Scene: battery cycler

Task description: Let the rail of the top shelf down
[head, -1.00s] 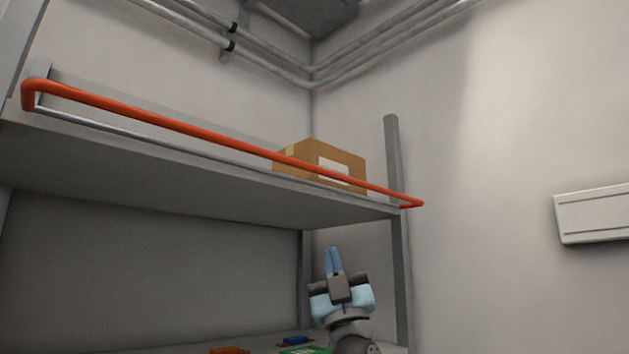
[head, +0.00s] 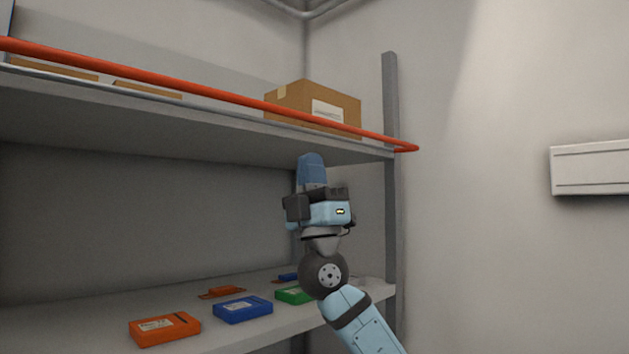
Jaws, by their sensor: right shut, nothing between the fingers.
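The orange rail (head: 215,93) runs along the front edge of the top shelf (head: 130,118), raised above the shelf surface, with its right end bent back near the grey post. My right gripper (head: 311,157) points upward just below the shelf's front edge, toward its right end. Its blue fingers are together and empty, apart from the rail, which passes above them. My left gripper is not in view.
A cardboard box (head: 290,100) stands on the top shelf, with flatter boxes (head: 55,70) to the left. Orange, blue (head: 243,310) and green packs lie on the lower shelf. A grey post (head: 390,220) stands to the right of my right arm.

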